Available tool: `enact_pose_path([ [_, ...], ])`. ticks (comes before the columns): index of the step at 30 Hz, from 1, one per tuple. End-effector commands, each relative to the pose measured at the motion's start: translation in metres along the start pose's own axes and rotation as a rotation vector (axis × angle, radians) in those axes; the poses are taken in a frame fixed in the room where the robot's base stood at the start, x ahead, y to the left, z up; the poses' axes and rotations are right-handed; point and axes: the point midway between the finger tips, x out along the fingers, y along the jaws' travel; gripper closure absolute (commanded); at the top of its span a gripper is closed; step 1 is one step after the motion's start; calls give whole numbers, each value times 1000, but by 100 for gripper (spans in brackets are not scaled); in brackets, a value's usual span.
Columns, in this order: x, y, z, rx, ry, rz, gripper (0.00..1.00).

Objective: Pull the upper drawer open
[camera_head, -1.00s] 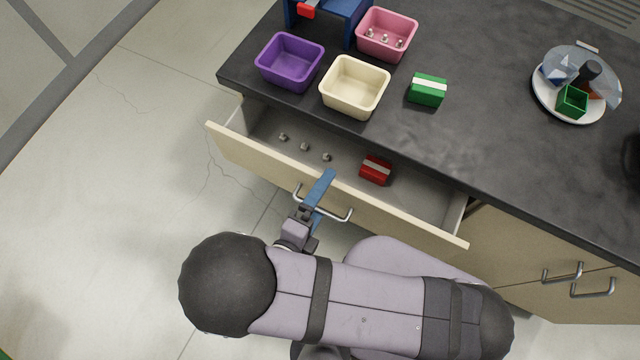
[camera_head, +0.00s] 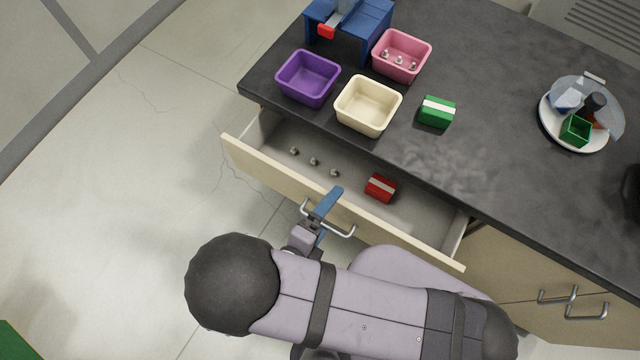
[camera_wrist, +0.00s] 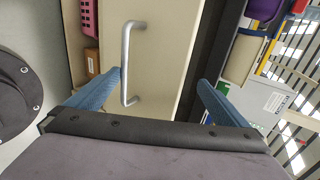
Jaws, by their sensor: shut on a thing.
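The upper drawer (camera_head: 430,228) stands well open, its pale front panel pulled out from under the dark counter. Its metal bar handle (camera_head: 343,232) is on the front face and also shows in the wrist view (camera_wrist: 127,55). My gripper (camera_head: 324,220) is at the handle with its blue fingers. In the head view one finger reaches over the panel's top edge. The exact grip is partly hidden by my wrist.
The drawer holds several small knobs (camera_head: 314,161) and a red block (camera_head: 380,188). On the counter are a purple bin (camera_head: 308,78), a cream bin (camera_head: 368,105), a pink bin (camera_head: 402,56), a green block (camera_head: 437,112) and a loaded plate (camera_head: 546,120). Floor to the left is clear.

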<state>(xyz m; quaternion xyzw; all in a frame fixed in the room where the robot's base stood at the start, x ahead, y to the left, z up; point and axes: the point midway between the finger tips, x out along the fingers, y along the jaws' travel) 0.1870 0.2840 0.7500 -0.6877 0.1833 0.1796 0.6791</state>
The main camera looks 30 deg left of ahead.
Motion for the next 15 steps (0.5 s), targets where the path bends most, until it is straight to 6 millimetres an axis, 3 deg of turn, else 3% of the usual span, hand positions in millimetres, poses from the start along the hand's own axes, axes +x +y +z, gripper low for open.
enact_pose_path([
  [1, -14, -58, 0, 3, -2, -153, 27],
  [2, -16, -61, 0, 3, -2, -153, 44],
  [3, -16, -61, 1, 7, -4, -152, 72],
  [11, -36, -96, 0, 7, -3, -146, 72],
  [15, -25, -91, -18, -48, 113, 50, 72],
])
